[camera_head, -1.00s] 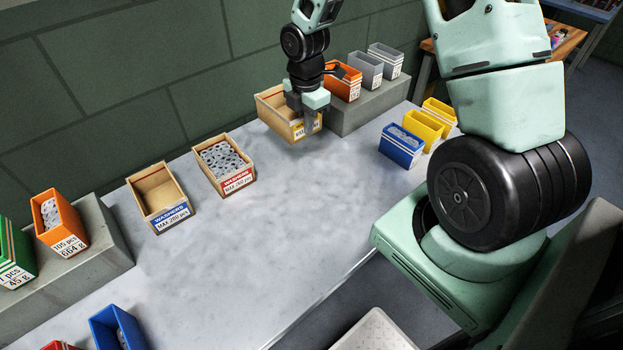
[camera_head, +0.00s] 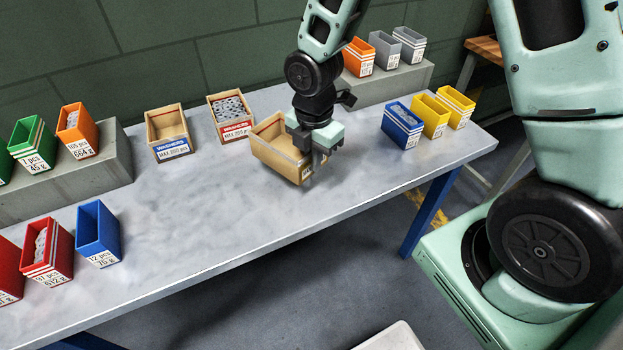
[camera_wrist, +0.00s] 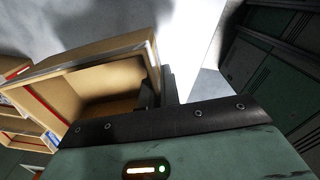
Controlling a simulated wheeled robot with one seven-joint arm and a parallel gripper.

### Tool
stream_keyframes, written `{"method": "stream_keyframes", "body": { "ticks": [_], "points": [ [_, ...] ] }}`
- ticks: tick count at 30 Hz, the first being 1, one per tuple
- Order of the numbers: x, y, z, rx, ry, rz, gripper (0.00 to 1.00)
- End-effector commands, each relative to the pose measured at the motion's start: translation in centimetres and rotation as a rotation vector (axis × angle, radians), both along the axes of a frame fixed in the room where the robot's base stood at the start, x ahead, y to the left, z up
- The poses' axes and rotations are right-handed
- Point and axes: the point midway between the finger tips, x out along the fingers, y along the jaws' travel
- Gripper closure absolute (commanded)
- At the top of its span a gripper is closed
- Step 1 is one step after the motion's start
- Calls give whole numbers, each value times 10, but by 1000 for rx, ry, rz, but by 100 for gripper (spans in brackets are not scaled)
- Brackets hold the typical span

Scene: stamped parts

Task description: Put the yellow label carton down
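The yellow label carton (camera_head: 270,154) is an open, wooden-looking box in the middle of the bench, toward the front. My gripper (camera_head: 315,158) is at its right end, shut on the end wall, and hides most of the label. In the wrist view the carton (camera_wrist: 105,82) looks empty inside, and the fingers of my gripper (camera_wrist: 158,92) stand on either side of its wall. The carton looks roughly upright. I cannot tell whether its base touches the bench (camera_head: 215,215) or hangs just above it.
The red label washers carton (camera_head: 232,118) and blue label washers carton (camera_head: 168,133) stand behind and left. Blue and yellow bins (camera_head: 402,126) stand right. A grey riser (camera_head: 385,86) holds bins behind. The bench is clear in front and left of the held carton.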

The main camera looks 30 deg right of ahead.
Motion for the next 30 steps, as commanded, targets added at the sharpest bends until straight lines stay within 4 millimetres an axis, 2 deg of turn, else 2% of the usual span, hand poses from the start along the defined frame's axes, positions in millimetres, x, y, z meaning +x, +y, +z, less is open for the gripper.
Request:
{"method": "stream_keyframes", "body": {
  "ticks": [13, 26, 29, 30],
  "points": [
    [0, 0, -54, -1, 2, 2, 100],
    [0, 0, -62, -1, -1, 0, 100],
    [0, 0, -61, -1, -1, 0, 74],
    [0, 0, -61, -1, -1, 0, 74]
  ]
}}
